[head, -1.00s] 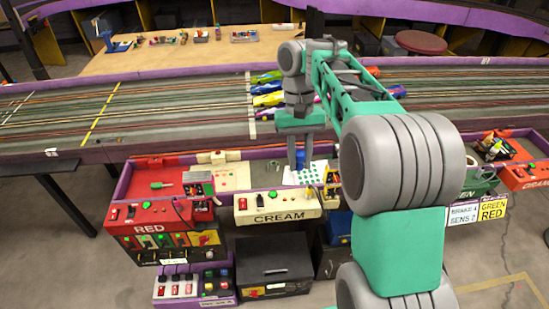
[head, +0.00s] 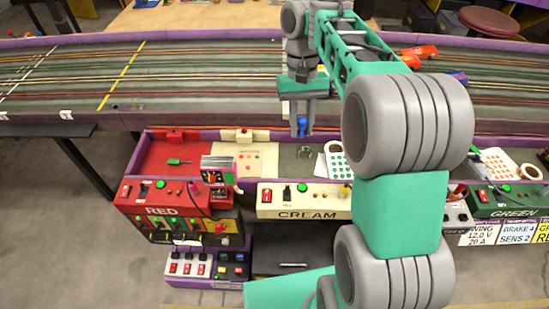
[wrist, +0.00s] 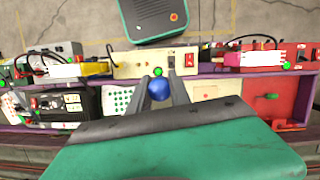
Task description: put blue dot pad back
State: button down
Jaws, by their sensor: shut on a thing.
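A small blue rounded thing (head: 302,126) is between the fingers of my gripper (head: 301,131), and its lower part shows below them. In the wrist view the blue thing (wrist: 159,90) sits between the two fingertips (wrist: 159,88). I cannot make out any dots on it. My gripper is shut on it and hangs above the shelf behind the cream panel (head: 300,198). A sheet with green dots (head: 338,160) lies on that shelf, right of my gripper; it also shows in the wrist view (wrist: 120,100).
Left of my gripper is a cream sheet with reddish dots (head: 251,158). A red panel (head: 165,208) stands at the left, a green panel (head: 500,200) at the right. The slot track (head: 190,80) runs behind. My arm hides part of the shelf.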

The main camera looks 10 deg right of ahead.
notch_tip(320, 180, down, 7)
jog(key=s+m+b, duration=0.1)
jog(key=b, duration=0.2)
jog(key=m+t+y+b, duration=0.3)
jog(key=m+t, duration=0.2)
jog(key=m, duration=1.7)
send_over(278, 153)
jog(key=f, duration=1.2)
jog(key=s+f, duration=0.1)
jog(key=f, duration=0.6)
jog(key=shift+d, duration=0.4)
jog(key=shift+w+f+b, duration=0.2)
jog(key=shift+f, duration=0.75)
jog(key=shift+w+f+b, duration=0.15)
jog(key=shift+f, duration=0.75)
jog(key=shift+f, duration=0.1)
